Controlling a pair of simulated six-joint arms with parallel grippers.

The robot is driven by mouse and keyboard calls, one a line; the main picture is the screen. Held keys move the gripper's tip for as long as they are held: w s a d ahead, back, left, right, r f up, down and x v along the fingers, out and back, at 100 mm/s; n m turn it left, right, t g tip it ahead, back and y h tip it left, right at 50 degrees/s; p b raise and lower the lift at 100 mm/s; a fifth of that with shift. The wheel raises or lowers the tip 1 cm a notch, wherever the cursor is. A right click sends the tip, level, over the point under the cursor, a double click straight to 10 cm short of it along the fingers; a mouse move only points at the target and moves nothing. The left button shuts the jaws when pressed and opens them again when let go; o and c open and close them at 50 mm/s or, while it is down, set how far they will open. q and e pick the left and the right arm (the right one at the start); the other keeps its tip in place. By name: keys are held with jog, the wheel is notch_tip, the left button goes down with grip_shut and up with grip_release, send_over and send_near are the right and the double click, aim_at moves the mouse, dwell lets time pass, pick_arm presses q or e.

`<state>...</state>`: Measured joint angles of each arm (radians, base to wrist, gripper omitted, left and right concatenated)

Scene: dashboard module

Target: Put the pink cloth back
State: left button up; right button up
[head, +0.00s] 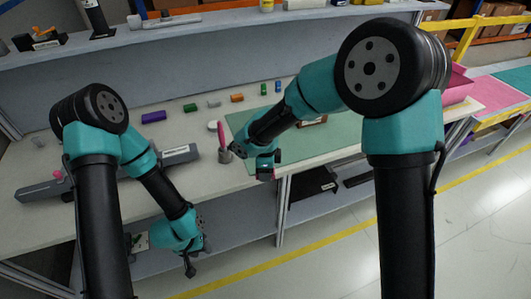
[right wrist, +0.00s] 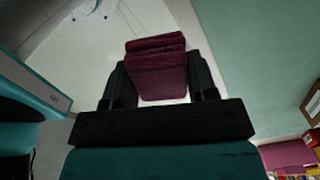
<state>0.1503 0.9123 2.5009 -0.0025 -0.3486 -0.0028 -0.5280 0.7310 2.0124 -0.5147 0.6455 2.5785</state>
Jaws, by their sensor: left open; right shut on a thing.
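The pink cloth (right wrist: 160,76) shows in the right wrist view as a dark, folded, block-like bundle between my right gripper's fingers. My right gripper (right wrist: 158,82) is shut on it. My left gripper (head: 190,266) is low, in front of the table's front edge, and looks open and empty. A pink tray (head: 458,88) stands at the right, partly hidden by my right arm.
A long grey module (head: 180,155) lies across the left of the table (head: 100,140). Several small coloured blocks, one purple (head: 153,117), lie along the back. A pink mat (head: 492,96) is far right.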

jog(key=w, duration=0.8)
jog(key=w+f, duration=0.1)
jog(key=w, duration=0.3)
jog(key=shift+w+f, duration=0.1)
jog(key=shift+w, duration=0.1)
jog(key=shift+f, duration=1.75)
jog(key=shift+f, duration=0.1)
jog(key=o, duration=0.9)
notch_tip(320, 180, up, 12)
